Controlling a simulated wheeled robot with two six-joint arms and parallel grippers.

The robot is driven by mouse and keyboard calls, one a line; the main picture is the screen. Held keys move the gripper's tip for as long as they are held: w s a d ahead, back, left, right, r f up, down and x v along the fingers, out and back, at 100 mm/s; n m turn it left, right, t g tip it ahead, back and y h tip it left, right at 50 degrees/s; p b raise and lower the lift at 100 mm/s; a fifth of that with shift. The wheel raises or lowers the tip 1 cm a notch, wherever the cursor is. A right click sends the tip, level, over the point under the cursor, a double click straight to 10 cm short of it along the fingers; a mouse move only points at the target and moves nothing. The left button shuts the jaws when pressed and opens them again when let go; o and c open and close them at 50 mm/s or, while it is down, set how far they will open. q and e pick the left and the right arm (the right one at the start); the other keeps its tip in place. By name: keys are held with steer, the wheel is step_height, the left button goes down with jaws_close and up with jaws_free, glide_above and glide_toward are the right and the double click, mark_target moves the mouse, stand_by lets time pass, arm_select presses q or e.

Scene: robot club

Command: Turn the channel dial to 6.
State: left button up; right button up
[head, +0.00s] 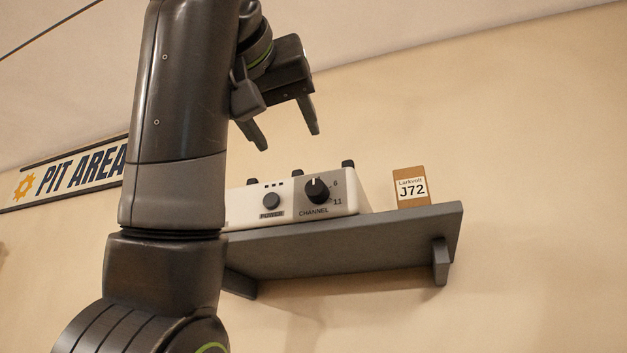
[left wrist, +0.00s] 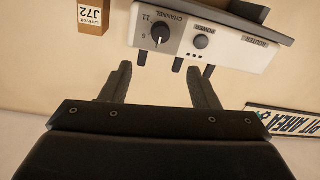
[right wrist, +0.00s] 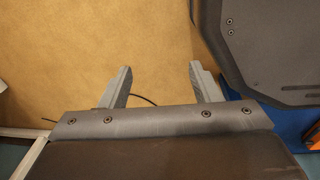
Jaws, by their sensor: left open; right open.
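The channel dial (head: 318,190) is a round black knob on the front of a white router box (head: 345,203). Its white pointer mark points nearly straight up, with the printed 6 to the upper right and 11 to the lower right. The dial also shows upside down in the left wrist view (left wrist: 160,35). My left gripper (head: 289,138) is open and empty, in front of the wall and above the router in the head view, apart from the dial. My right gripper (right wrist: 160,68) is open and empty, seen only in its own wrist view.
The router stands on a grey wall shelf (head: 400,224). A round power knob (head: 271,201) is left of the dial. A brown box marked J72 (head: 408,187) stands at right. My left arm covers the router's left part in the head view. A PIT AREA sign (head: 70,172) hangs left.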

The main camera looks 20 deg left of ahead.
mark_target(315, 187)
arm_select(q)
steer(key=w+p, duration=0.3)
steer(key=w, duration=0.1)
steer(key=w+p, duration=0.4)
steer(key=w, duration=0.1)
steer(key=w+p, duration=0.3)
steer(key=w, duration=0.2)
steer(key=shift+a+p, duration=0.25)
steer(key=shift+p, duration=0.05)
steer(key=shift+w+f, duration=0.1)
steer(key=shift+w, duration=0.5)
arm_select(e)
step_height(315, 187, up, 12)
steer(key=w, duration=0.1)
steer(key=shift+w+d+f, duration=0.15)
arm_select(q)
steer(key=shift+s, duration=0.1)
steer(key=c, duration=1)
steer(key=shift+o, duration=0.2)
arm_select(e)
steer(key=shift+w, duration=0.1)
